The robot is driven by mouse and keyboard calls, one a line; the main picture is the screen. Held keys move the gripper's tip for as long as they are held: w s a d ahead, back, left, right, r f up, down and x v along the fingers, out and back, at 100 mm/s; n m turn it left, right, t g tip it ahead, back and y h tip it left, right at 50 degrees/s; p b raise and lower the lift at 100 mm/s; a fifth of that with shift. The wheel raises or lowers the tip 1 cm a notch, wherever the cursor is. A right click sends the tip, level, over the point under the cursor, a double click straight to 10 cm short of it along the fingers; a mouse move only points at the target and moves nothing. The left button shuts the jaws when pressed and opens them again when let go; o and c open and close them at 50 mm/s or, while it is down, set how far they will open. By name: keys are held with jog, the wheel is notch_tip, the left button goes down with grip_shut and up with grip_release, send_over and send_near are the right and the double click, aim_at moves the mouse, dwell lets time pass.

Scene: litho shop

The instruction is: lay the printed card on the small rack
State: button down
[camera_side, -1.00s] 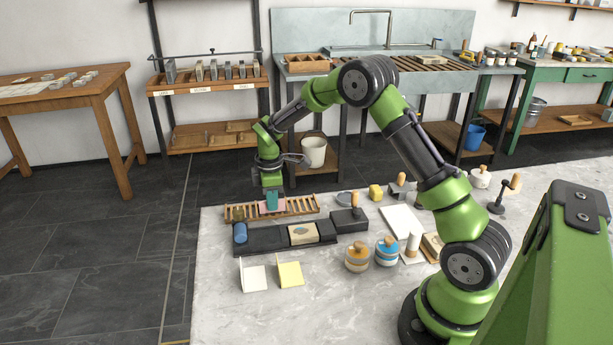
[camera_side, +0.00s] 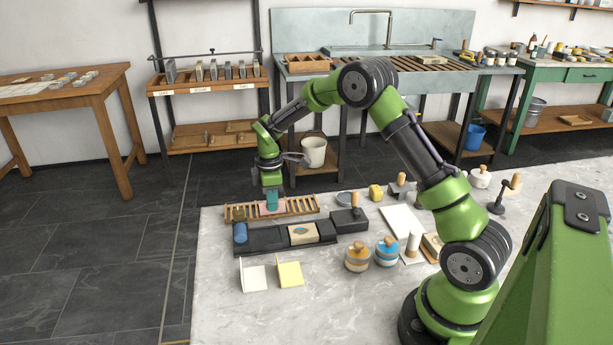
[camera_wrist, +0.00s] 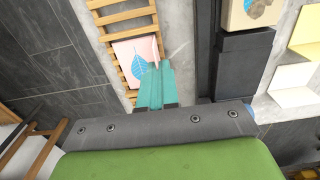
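The printed card (camera_wrist: 130,60) is pale pink with a blue leaf. In the wrist view it lies flat over the slats of the small wooden rack (camera_wrist: 124,16), and I cannot tell whether it rests on them or hovers just above. The rack also shows in the side view (camera_side: 301,206), with a pink edge of the card (camera_side: 263,210) near its middle. My gripper (camera_wrist: 154,66) points down at the card, its teal fingers close together at the card's edge. It appears shut on the card. The fingers hide part of it.
A black press bed (camera_side: 262,240) lies in front of the rack, bearing a stone with a leaf print (camera_side: 303,235) and a blue roller (camera_side: 240,233). White (camera_side: 254,279) and yellow (camera_side: 290,274) folded cards stand nearer. Bare marble lies at the front.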

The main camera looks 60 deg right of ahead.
jog(key=c, duration=1.8)
grip_release()
jog(key=shift+w, duration=0.1)
jog(key=o, duration=0.5)
jog(key=c, duration=0.3)
notch_tip(320, 180, up, 6)
